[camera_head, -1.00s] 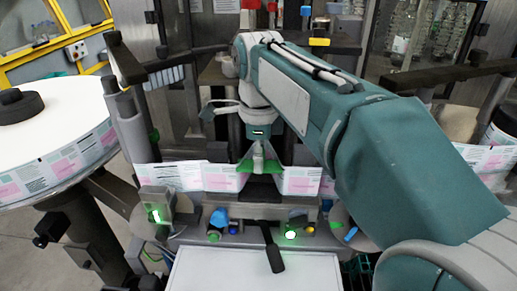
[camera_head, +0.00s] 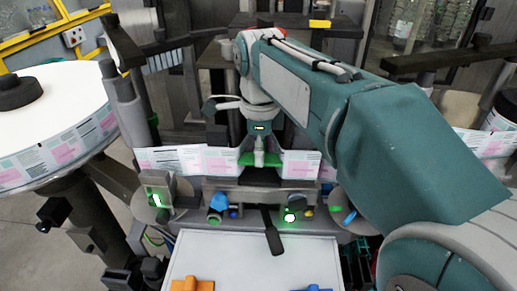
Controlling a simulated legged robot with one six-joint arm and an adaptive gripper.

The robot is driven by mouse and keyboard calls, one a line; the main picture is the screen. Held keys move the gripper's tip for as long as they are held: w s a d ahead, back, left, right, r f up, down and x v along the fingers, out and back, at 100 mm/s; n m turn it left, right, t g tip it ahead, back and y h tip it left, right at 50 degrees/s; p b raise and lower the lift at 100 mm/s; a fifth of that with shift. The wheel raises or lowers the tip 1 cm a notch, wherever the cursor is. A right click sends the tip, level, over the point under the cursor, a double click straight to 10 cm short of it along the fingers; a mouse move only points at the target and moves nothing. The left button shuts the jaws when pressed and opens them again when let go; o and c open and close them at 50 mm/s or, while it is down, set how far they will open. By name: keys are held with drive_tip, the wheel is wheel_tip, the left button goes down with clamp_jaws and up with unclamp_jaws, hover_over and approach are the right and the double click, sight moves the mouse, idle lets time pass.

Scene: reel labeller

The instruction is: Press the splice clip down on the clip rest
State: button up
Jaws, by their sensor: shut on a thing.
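My gripper (camera_head: 259,146) points down at the middle of the labeller, behind its front panel. It is shut on a small green piece, which I take as the splice clip (camera_head: 246,158); green shows on both sides of the fingers. The clip sits at the gap between two lengths of label strip (camera_head: 190,160). Just below it is a dark block (camera_head: 262,182), perhaps the clip rest. I cannot tell whether the clip touches it.
A black lever (camera_head: 272,238) sticks out over a white tray (camera_head: 240,262). An orange part (camera_head: 192,285) and a blue part (camera_head: 313,288) lie at the tray's near edge. Lit green indicators (camera_head: 290,216) and knobs line the panel. A large label reel (camera_head: 60,105) stands left.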

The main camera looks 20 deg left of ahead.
drive_tip(key=shift+f, duration=0.1)
drive_tip(key=shift+f, duration=1.3)
drive_tip(key=shift+w+a+r, duration=0.1)
drive_tip(key=shift+r, duration=0.15)
drive_tip(key=shift+f, duration=0.25)
drive_tip(key=shift+r, duration=0.1)
drive_tip(key=shift+s+r, duration=0.2)
